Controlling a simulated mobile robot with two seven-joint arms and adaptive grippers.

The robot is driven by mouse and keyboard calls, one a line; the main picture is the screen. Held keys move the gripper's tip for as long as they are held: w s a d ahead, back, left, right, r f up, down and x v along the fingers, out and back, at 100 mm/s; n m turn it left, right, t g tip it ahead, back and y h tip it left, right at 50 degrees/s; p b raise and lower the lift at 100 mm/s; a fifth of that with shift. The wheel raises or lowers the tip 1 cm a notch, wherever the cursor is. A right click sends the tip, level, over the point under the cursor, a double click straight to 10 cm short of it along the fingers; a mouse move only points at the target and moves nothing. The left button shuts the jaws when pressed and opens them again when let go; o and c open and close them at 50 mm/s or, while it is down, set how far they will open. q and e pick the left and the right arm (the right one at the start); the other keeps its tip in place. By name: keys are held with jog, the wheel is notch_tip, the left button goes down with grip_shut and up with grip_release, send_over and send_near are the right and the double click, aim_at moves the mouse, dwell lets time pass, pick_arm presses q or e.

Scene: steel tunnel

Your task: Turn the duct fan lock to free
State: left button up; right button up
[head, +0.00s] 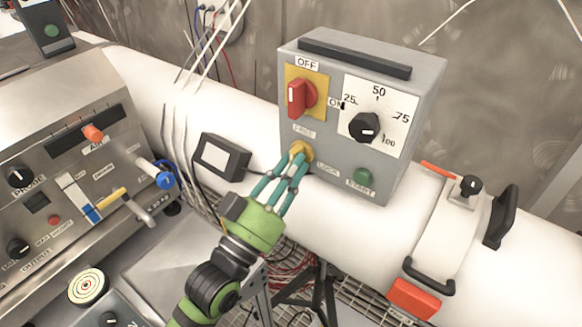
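The grey fan control box (292,90) stands on the white duct. Its yellow lock knob (301,148) is low on the left of its front face, below a small label that seems to read FREE. A LOCK label (327,169) is to the knob's lower right. My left gripper (299,157), green with teal fingers, reaches up from below, and its fingertips are closed around the knob. The fingers partly hide the knob, so I cannot tell which way it points. My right gripper is not in view.
Above the knob is a red switch (301,97) between OFF and ON labels. A black dial (364,127) and a green START button (363,177) are to the right. A small black box (221,157) lies left of my fingers. A control panel (75,180) fills the left.

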pick_arm(q)
jog(key=o, duration=0.3)
jog(key=shift+r, duration=0.1)
jog(key=shift+s+a, duration=0.1)
jog(key=v, duration=1.2)
